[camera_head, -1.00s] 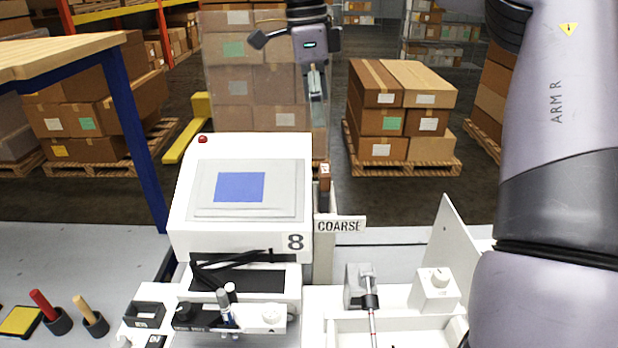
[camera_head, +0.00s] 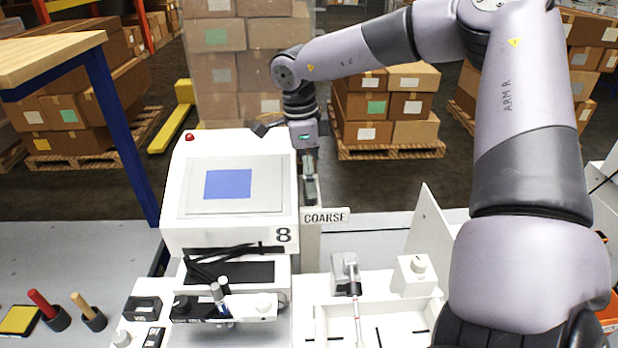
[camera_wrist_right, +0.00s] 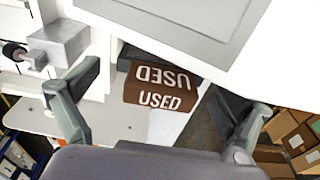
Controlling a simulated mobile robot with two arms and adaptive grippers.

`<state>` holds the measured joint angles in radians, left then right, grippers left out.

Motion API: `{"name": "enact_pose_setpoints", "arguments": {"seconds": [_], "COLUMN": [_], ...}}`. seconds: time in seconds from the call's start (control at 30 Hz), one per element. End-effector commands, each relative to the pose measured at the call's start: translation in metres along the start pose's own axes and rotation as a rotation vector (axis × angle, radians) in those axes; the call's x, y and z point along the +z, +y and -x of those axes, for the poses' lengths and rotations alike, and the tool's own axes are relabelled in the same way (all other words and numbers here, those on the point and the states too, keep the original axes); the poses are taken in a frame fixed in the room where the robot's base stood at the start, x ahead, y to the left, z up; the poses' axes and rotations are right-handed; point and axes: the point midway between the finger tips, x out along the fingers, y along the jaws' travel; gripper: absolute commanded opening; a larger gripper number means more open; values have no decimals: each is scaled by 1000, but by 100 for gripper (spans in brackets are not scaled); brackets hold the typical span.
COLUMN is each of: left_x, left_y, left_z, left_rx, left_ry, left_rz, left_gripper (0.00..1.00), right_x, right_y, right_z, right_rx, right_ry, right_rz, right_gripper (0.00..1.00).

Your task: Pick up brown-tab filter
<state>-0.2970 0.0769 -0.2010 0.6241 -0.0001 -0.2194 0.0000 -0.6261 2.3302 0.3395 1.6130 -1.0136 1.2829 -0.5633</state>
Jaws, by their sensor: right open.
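The brown-tab filter (camera_wrist_right: 160,88) shows in the right wrist view as a brown tab with "USED" printed twice in white, once upside down. It lies between the two fingers of my right gripper (camera_wrist_right: 155,88), with visible space on both sides. In the head view my right gripper (camera_head: 311,188) points down just above and behind the "COARSE" label (camera_head: 325,216), at the right side of the white machine. The gripper hides the brown tab there. My right gripper is open. My left gripper is not in view.
The white plotter (camera_head: 175,225) with a blue screen, marked 8, stands close left of the gripper. A grey clamp (camera_head: 345,270) and white knob box (camera_head: 416,275) stand at front right, beside an upright white panel (camera_head: 428,225). Boxes on pallets are behind.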

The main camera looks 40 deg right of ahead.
Motion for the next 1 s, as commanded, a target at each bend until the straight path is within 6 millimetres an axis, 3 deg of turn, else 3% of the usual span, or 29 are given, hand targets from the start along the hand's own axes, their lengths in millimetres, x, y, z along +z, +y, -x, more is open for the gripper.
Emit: {"name": "enact_pose_setpoints", "arguments": {"seconds": [0.17,0.4,1.0], "left_x": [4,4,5], "left_y": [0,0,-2], "left_z": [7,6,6], "left_rx": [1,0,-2], "left_ry": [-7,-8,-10], "left_rz": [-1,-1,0], "left_gripper": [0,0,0], "right_x": [0,0,0], "right_y": [0,0,0], "right_z": [-15,-16,-16], "right_rx": [0,-1,-1], "right_ry": [0,0,-1], "right_rz": [0,0,0], "right_gripper": [97,95,55]}}
